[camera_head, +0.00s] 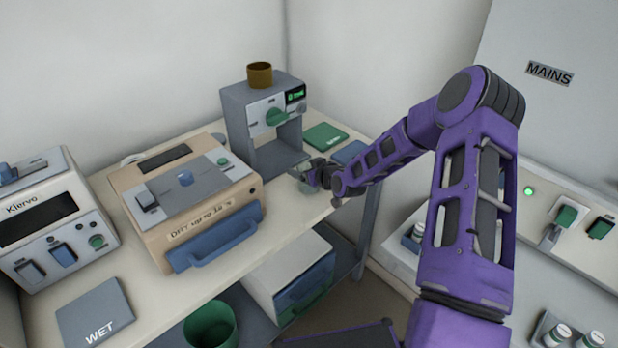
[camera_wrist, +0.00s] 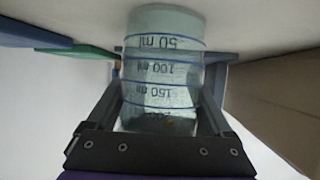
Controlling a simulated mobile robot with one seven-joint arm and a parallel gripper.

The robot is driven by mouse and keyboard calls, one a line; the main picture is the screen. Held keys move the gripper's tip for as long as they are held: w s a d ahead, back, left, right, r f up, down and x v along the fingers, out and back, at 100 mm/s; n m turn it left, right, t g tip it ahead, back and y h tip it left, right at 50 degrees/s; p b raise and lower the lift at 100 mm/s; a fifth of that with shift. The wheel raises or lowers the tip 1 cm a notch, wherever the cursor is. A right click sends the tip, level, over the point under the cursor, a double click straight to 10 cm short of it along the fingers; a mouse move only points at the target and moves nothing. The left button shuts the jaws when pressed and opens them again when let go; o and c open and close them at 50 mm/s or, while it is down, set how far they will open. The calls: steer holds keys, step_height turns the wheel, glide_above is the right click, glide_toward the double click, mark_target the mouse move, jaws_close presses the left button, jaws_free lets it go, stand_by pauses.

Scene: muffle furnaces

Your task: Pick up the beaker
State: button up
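The beaker is clear glass with blue marks and dark volume numbers. In the wrist view the beaker (camera_wrist: 160,72) appears upside down and fills the space between the fingers of my gripper (camera_wrist: 162,108). One finger runs along each side of it, with no clear gap; I cannot tell whether they press on the glass. In the head view the beaker (camera_head: 308,181) is small and mostly hidden by my gripper (camera_head: 318,173), at the bench's right end in front of the grey device. It seems to stand on the bench top.
The grey device (camera_head: 235,118) with a brown cup (camera_head: 259,75) on top stands just behind. A green mat (camera_head: 325,137) and a blue mat (camera_head: 350,153) lie to its right. A beige furnace (camera_head: 150,190) stands left, and a MAINS panel (camera_head: 560,130) stands right.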

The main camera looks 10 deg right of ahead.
steer(key=c, duration=0.5)
